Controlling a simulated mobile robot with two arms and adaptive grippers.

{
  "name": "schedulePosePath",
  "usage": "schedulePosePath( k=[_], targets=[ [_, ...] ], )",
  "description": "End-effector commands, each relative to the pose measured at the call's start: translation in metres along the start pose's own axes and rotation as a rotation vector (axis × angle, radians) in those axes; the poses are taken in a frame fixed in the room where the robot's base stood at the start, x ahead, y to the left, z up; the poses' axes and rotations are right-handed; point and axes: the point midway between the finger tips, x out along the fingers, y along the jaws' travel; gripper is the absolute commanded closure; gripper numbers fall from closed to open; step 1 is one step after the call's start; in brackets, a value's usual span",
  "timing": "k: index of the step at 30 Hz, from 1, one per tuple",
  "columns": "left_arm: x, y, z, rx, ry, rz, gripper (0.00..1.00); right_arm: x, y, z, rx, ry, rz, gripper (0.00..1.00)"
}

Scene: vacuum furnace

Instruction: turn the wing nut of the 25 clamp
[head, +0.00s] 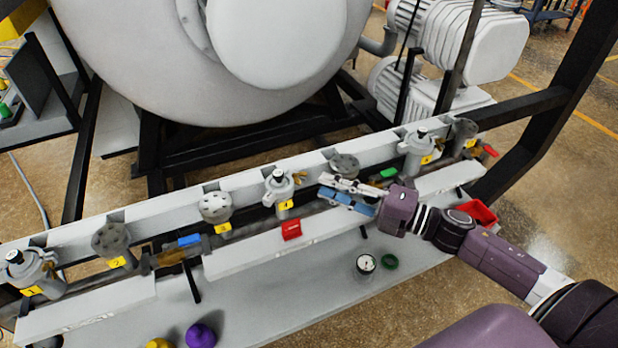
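My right gripper (322,187) reaches in from the right over the rail, its fingers pointing left. Its two fingers, one pale and one blue, are apart with a narrow gap, and I see nothing between them. A grey fitting with a black top (278,182) stands just left of the fingertips, above a yellow label. A small brass wing nut (298,178) sits on its right side, a little left of the fingertips and apart from them. No readable 25 marking shows, so I cannot tell which clamp is the 25 one. My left gripper is not in view.
Several more grey fittings line the rail, one with a perforated top (214,207). A gauge (366,263), a green ring (389,262) and a purple knob (200,335) are on the shelf.

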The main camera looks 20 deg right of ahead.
Motion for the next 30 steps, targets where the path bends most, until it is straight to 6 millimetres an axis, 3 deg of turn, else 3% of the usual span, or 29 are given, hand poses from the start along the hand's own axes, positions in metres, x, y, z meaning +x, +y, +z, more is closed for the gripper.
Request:
schedulePosePath(
  k=[4,9,15,22,30],
  targets=[
    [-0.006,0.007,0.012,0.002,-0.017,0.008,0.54,0.021,0.003,0.0,-0.001,0.0,0.004,0.78],
    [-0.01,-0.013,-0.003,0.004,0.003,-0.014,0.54,0.038,0.001,0.0,0.001,-0.001,0.001,0.78],
    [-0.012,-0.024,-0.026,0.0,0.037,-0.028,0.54,0.047,0.0,0.0,0.002,-0.001,0.0,0.78],
    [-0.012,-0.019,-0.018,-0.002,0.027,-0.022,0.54,0.047,-0.001,0.0,0.002,-0.001,0.0,0.78],
    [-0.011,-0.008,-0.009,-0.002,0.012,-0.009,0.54,0.047,-0.001,0.0,0.002,-0.001,-0.001,1.0]
  ],
)
